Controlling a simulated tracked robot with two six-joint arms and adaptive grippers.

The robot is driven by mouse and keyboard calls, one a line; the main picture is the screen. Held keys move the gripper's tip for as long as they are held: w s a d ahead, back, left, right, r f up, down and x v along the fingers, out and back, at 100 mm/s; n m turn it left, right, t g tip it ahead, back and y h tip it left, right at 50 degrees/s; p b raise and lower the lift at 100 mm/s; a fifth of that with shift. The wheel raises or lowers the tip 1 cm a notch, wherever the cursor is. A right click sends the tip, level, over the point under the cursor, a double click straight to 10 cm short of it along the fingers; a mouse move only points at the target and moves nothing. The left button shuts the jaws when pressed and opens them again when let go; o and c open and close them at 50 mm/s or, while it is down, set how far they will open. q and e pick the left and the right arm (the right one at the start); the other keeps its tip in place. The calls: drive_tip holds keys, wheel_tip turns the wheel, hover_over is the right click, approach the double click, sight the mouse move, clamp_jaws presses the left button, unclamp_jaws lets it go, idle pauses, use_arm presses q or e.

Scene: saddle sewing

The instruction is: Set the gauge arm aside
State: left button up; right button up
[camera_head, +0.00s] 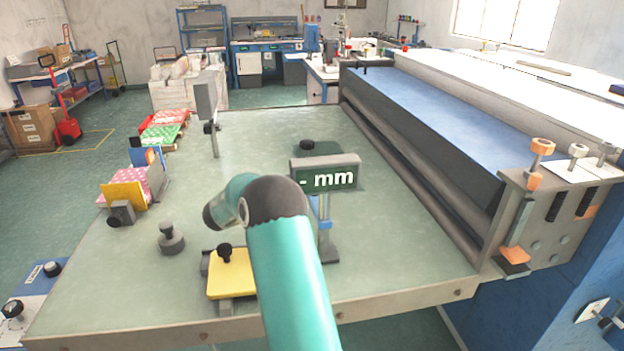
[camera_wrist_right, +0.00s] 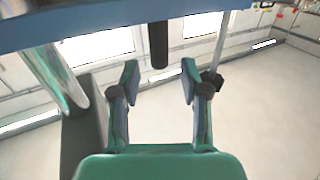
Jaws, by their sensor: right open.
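I cannot tell for sure which part is the gauge arm. A grey gauge with a "- mm" display (camera_head: 328,175) stands on a post on the green worktable (camera_head: 110,290), with blue parts below the display. A second thin post with a grey plate on top (camera_head: 206,97) and a dark knob stands at the table's far left. One of my teal arms crosses the middle of the head view and hides part of the table; no gripper fingers show there. In the right wrist view my right gripper (camera_wrist_right: 160,88) is open and empty. A dark rod (camera_wrist_right: 159,45) appears beyond its fingers.
A yellow block with a black knob (camera_head: 232,272) and a grey knobbed weight (camera_head: 171,239) sit near the front. Coloured packets (camera_head: 164,128) lie along the left edge. A long roller machine (camera_head: 430,110) bounds the right side. The table's left middle is mostly clear.

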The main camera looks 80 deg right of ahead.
drive_tip(key=v, duration=0.8)
drive_tip(key=shift+w, duration=0.2)
drive_tip(key=shift+a, duration=0.1)
